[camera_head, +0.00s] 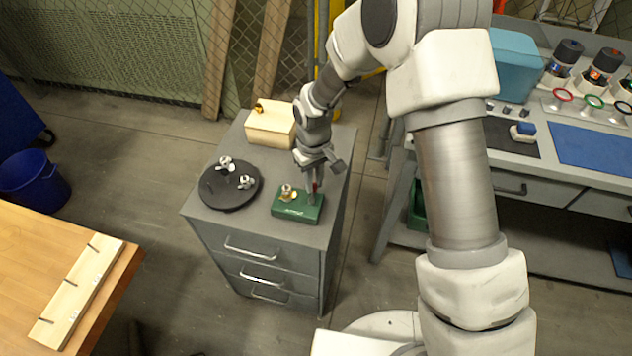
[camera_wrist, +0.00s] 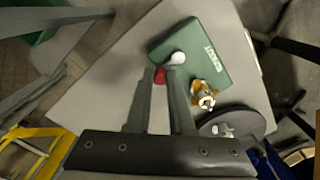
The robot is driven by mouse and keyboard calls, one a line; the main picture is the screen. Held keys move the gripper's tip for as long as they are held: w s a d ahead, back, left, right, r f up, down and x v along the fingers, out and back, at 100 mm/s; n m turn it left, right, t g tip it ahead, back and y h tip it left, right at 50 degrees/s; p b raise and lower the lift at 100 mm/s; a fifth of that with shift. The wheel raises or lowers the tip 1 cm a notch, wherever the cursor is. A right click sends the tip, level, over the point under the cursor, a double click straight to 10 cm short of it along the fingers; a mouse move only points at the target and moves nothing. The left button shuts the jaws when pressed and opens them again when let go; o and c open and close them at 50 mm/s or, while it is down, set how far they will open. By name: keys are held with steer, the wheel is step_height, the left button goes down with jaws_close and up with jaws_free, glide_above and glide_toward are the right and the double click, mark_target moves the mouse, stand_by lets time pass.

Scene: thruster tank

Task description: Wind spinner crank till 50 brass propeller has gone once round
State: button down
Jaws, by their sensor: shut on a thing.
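The spinner (camera_head: 297,211) is a green block near the front right of a grey drawer cabinet; it also shows in the wrist view (camera_wrist: 211,72). A brass propeller (camera_head: 287,193) sits on its left part in the head view and shows more closely in the wrist view (camera_wrist: 203,95). The crank has a red knob (camera_wrist: 159,76) beside a pale round cap (camera_wrist: 177,58). My gripper (camera_head: 314,186) reaches down over the block's right end. In the wrist view my gripper (camera_wrist: 161,74) has its fingertips on both sides of the red knob, shut on it.
A black round tray (camera_head: 216,202) with two silver propellers (camera_head: 246,181) lies left of the spinner. A cream box (camera_head: 270,126) with a brass piece on top stands behind. A workbench (camera_head: 510,165) is at the right, a wooden table (camera_head: 50,225) at the left.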

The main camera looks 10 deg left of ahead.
steer(key=shift+a+n, duration=0.15)
steer(key=shift+n, duration=0.35)
steer(key=c, duration=0.8)
jaws_free()
step_height(320, 180, up, 18)
steer(key=p, duration=0.1)
steer(key=shift+f+p, duration=0.25)
steer(key=shift+p, duration=0.05)
